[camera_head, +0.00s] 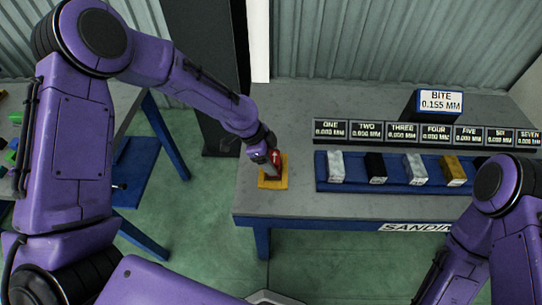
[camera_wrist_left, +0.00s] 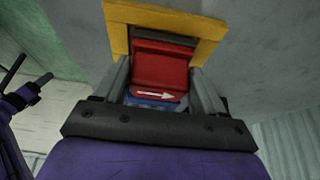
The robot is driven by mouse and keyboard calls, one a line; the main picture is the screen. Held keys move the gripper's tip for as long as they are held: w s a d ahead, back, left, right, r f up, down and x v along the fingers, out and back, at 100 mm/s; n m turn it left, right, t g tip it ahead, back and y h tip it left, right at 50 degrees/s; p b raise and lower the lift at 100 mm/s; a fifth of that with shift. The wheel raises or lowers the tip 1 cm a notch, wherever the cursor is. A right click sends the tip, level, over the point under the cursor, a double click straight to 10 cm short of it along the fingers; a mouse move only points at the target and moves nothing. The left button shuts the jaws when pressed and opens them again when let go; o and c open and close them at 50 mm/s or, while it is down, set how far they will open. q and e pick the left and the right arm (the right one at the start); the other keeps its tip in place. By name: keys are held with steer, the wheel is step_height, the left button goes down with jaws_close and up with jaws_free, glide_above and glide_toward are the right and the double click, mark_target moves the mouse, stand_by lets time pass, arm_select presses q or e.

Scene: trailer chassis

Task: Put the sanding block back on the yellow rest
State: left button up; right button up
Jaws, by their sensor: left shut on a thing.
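The sanding block is red with a white arrow on it. It shows in the head view (camera_head: 274,157) and in the left wrist view (camera_wrist_left: 159,72). My left gripper (camera_head: 271,160) is shut on it, with a grey finger on each side in the left wrist view (camera_wrist_left: 160,85). The yellow rest (camera_head: 273,183) lies at the left end of the grey table. In the left wrist view the yellow rest (camera_wrist_left: 120,38) frames the block from behind. The block is over the rest; I cannot tell whether they touch. My right gripper is out of view.
A blue tray (camera_head: 395,187) with several blocks stands to the right on the grey table (camera_head: 300,118). Behind it are numbered displays (camera_head: 404,133) and a box reading "BITE 0.155 MM" (camera_head: 432,108). A dark post stands behind the table's left end. Bare tabletop separates rest and tray.

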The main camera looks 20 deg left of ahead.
arm_select(q)
steer(key=shift+f, duration=0.15)
steer(key=o, duration=0.9)
steer(key=shift+s, duration=0.1)
steer(key=shift+o, duration=0.2)
steer(key=shift+r, duration=0.35)
steer(key=b+v, duration=0.1)
steer(key=v, duration=1)
steer(key=shift+a+r+b, duration=0.15)
steer(key=shift+r+b, duration=0.2)
